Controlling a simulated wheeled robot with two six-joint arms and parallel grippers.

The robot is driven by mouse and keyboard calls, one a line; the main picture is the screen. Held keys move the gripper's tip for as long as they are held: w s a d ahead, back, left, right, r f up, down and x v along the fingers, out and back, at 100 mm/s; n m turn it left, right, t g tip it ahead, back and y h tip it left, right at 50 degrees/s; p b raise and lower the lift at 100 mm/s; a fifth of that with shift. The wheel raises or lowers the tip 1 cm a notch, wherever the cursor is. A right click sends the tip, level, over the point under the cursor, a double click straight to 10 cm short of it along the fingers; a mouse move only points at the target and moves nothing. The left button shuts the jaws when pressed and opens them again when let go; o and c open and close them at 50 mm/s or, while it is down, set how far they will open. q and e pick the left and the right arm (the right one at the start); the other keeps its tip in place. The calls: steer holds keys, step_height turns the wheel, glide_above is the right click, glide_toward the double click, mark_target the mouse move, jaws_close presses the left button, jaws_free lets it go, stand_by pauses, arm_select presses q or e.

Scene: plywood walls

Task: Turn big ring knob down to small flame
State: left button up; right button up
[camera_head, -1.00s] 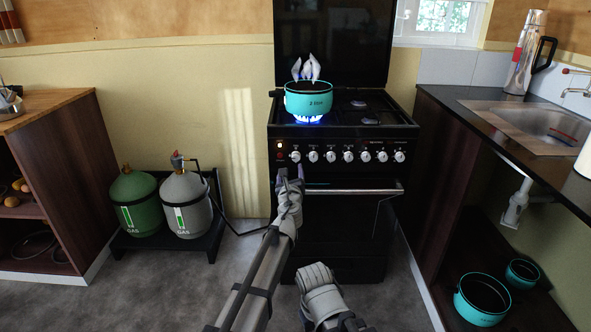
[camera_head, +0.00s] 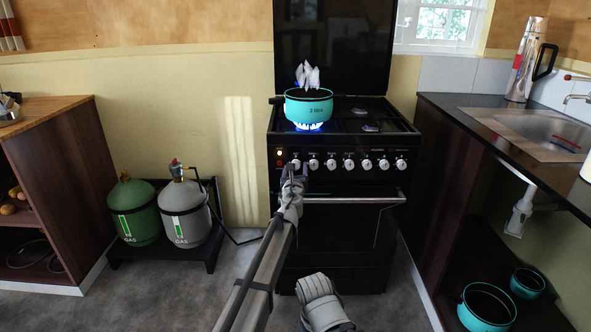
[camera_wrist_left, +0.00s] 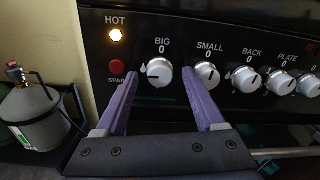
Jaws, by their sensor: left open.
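The big ring knob (camera_wrist_left: 159,74), silver and marked BIG, is the leftmost knob on the black stove front. It also shows in the head view (camera_head: 296,164). Its dark pointer line points left, toward a flame mark. My left gripper (camera_wrist_left: 156,78) is open, with its purple fingers on either side of the knob in the wrist view; I cannot tell whether they touch it. In the head view the gripper (camera_head: 294,170) is just below the knob. A teal pot (camera_head: 308,106) steams over blue flames (camera_head: 309,126). My right gripper is not clearly visible; only a grey arm part shows low down.
The SMALL knob (camera_wrist_left: 207,75) is close to the right finger. A red spark button (camera_wrist_left: 117,67) and a lit HOT lamp (camera_wrist_left: 115,35) are at left. The oven handle (camera_head: 352,200) runs below.

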arm_select(q)
steer(key=shift+w, duration=0.3)
steer(key=shift+c, duration=0.3)
jaws_close()
